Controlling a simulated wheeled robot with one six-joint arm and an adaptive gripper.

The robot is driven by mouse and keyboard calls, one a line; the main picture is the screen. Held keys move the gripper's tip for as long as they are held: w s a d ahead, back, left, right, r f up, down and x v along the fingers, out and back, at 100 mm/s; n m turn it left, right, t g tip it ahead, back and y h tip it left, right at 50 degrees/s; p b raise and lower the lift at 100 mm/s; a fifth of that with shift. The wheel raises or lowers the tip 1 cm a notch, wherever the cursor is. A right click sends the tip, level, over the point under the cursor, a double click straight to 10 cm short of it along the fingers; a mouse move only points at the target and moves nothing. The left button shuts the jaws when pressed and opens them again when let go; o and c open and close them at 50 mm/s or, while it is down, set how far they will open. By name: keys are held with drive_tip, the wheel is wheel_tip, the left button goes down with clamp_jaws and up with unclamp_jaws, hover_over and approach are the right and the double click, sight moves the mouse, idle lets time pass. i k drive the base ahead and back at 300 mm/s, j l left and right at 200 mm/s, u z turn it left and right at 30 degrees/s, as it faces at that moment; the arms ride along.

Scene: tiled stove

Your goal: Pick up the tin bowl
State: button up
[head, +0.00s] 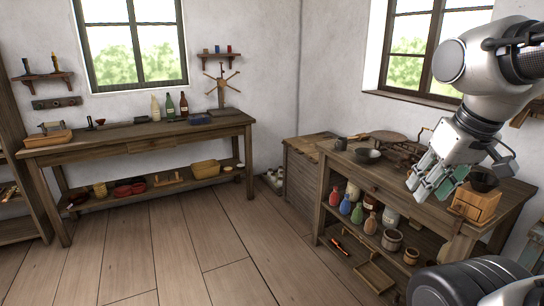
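A small dark grey bowl (367,155), which looks like the tin bowl, sits upright on the top of the right-hand workbench (350,172), toward its left end. My gripper (429,186) is over the same bench, to the right of the bowl and clearly apart from it. Its fingers point down and to the left, and the pale green pads are spread with nothing visible between them. The gripper and arm hide part of the bench top behind them.
A wooden grinder box (475,203) with a dark hopper stands just right of my gripper. A round board (388,137) and a metal device (405,150) stand behind the bowl. Bottles and pots (370,222) fill the shelf below. The plank floor (200,255) is clear.

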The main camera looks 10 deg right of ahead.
sight(366, 155)
drive_tip(key=i+z, duration=0.15)
drive_tip(key=i, duration=0.3)
drive_tip(key=i+j+z, duration=0.15)
drive_tip(key=i, duration=0.35)
drive_tip(key=i+z, duration=0.45)
drive_tip(key=i+j+z, duration=0.2)
drive_tip(key=i+z, duration=0.15)
drive_tip(key=z, duration=0.15)
drive_tip(key=i+j+z, duration=0.25)
drive_tip(key=z, duration=0.2)
drive_tip(key=i+j, duration=0.05)
drive_tip(key=i, duration=0.05)
